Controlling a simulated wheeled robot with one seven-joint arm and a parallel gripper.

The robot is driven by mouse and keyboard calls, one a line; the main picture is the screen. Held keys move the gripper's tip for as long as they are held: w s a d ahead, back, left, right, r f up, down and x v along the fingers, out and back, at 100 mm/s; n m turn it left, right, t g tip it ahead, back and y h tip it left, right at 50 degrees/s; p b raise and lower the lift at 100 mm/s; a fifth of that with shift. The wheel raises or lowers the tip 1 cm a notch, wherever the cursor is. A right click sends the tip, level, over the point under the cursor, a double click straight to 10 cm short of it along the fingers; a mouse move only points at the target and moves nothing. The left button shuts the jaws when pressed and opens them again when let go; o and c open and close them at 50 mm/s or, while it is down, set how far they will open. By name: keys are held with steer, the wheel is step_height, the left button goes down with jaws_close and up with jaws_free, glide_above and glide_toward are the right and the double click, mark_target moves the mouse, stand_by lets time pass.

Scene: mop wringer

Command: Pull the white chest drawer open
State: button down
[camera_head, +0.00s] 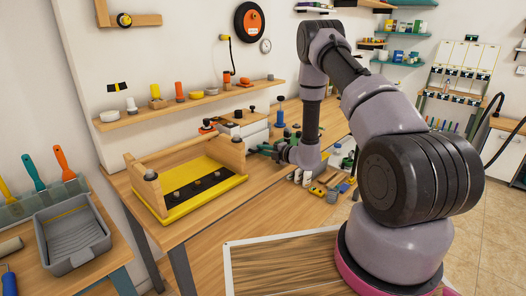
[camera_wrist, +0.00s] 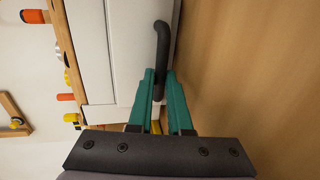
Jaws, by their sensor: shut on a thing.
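The white chest (camera_head: 243,127) stands on the wooden bench, against the wall side, partly hidden by my arm and gripper. In the wrist view its white front (camera_wrist: 125,45) fills the upper middle, with a thin seam between panels. A dark bar handle (camera_wrist: 162,42) sticks out along the drawer front. My gripper (camera_wrist: 160,80) has its two green fingers on either side of the handle's near end and is shut on it. In the head view my gripper (camera_head: 267,149) is at the chest's front. Whether the drawer stands out at all, I cannot tell.
A yellow tray with wooden ends (camera_head: 220,190) sits left on the bench. Small bottles and blocks (camera_head: 320,187) lie right of my gripper. A wall shelf (camera_head: 155,116) with knobs runs above. Bare bench top (camera_head: 240,203) lies in front.

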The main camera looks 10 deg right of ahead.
steer(key=v, duration=0.3)
steer(key=f+v, duration=0.1)
steer(key=v, duration=0.2)
steer(key=f+v, duration=0.1)
steer(key=v, duration=0.2)
steer(key=shift+s+d, duration=0.15)
steer(key=shift+s, duration=0.05)
steer(key=c, duration=1.1)
jaws_free()
steer(key=v, duration=1)
steer(key=shift+s+d+r, duration=0.15)
steer(key=shift+s+d, duration=0.05)
steer(key=shift+s, duration=0.1)
